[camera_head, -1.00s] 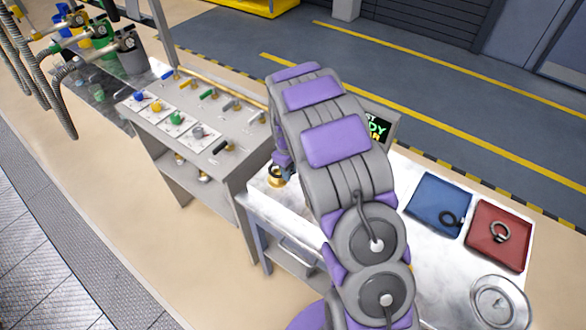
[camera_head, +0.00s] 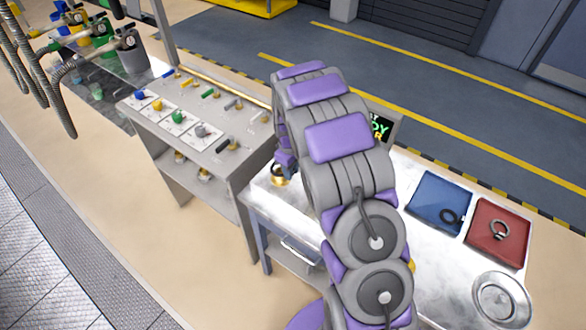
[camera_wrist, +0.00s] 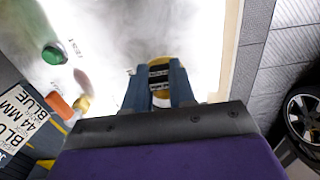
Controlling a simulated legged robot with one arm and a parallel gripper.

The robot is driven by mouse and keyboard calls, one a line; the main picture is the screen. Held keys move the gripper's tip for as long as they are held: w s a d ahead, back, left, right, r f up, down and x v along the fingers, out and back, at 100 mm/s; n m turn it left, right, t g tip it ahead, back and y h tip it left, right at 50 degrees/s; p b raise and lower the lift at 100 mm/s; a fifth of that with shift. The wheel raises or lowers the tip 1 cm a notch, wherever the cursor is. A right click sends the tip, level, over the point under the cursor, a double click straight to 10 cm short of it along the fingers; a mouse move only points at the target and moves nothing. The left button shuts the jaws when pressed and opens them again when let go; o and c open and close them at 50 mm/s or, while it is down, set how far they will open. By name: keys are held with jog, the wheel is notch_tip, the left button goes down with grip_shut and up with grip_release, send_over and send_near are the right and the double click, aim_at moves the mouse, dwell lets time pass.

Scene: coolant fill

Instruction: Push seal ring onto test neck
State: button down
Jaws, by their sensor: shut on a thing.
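The brass test neck (camera_head: 279,180) stands at the left end of the white bench top. My gripper (camera_head: 286,160) is right at it, partly hidden behind my arm. In the wrist view, the two blue-grey fingers of my gripper (camera_wrist: 160,86) are shut on a black piece, which I take for the seal ring (camera_wrist: 159,72). Brass shows just beyond and between the fingers, so the ring is at the neck. Whether the ring sits around the neck or only against its top I cannot tell.
A blue tray (camera_head: 424,201) with a black ring (camera_head: 451,216) and a red tray (camera_head: 487,249) with a grey ring (camera_head: 499,230) lie at the right. A round metal dish (camera_head: 501,298) is nearer. A green button (camera_wrist: 53,54) and a label card (camera_wrist: 18,122) show in the wrist view.

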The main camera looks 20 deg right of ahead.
jog(key=shift+d, duration=1.15)
jog(key=shift+a, duration=0.9)
jog(key=shift+d, duration=0.15)
jog(key=shift+a+f, duration=0.1)
jog(key=shift+a, duration=0.3)
jog(key=shift+d+f, duration=0.35)
jog(key=shift+f, duration=0.2)
jog(key=shift+a+r, duration=0.1)
jog(key=shift+a, duration=0.05)
jog(key=shift+a+r+p, duration=0.1)
jog(key=shift+r+p, duration=0.15)
jog(key=shift+p, duration=0.05)
